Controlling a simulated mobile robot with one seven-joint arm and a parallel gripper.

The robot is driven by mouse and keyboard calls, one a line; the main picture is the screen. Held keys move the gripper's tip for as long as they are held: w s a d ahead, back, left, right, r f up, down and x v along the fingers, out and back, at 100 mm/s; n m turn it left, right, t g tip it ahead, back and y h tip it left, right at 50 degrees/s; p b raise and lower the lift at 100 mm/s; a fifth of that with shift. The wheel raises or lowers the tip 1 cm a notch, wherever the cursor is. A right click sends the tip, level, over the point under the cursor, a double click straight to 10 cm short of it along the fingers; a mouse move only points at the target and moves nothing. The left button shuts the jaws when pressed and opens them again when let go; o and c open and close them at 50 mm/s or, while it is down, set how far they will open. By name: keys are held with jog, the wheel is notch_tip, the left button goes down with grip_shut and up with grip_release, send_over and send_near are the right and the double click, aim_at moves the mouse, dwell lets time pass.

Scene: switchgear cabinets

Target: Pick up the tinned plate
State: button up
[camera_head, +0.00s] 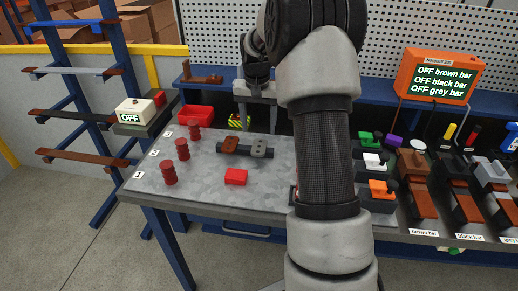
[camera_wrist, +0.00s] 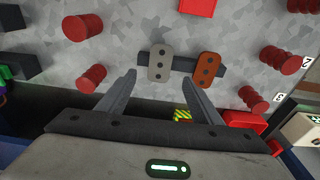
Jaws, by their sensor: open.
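The tinned plate, a grey plate with dark holes, lies on a dark bar (camera_head: 245,149) on the bench; I see the plate (camera_head: 259,147) right of a brown plate (camera_head: 230,145). In the wrist view the grey plate (camera_wrist: 160,62) is left of the brown plate (camera_wrist: 207,65), both across the dark bar (camera_wrist: 184,66). My gripper (camera_wrist: 163,78) is open and empty, its fingers spread on either side of the grey plate's line, with the plate just beyond the tips. In the head view my gripper (camera_head: 257,122) is behind the plates, toward the back of the bench.
Several red ribbed posts (camera_head: 169,174) stand at left, with a red block (camera_head: 236,177) in front of the bar. A red tray (camera_head: 196,115) and a yellow-black striped block (camera_head: 238,122) are behind. Colored switches (camera_head: 378,188) stand right of my arm.

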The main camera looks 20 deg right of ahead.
aim_at(259, 146)
jog(key=shift+w+d+f, duration=0.1)
jog(key=shift+f, duration=1.6)
jog(key=shift+w+d+f, duration=0.1)
jog(key=shift+f, duration=1.6)
jog(key=shift+r, duration=0.1)
jog(key=c, duration=1.4)
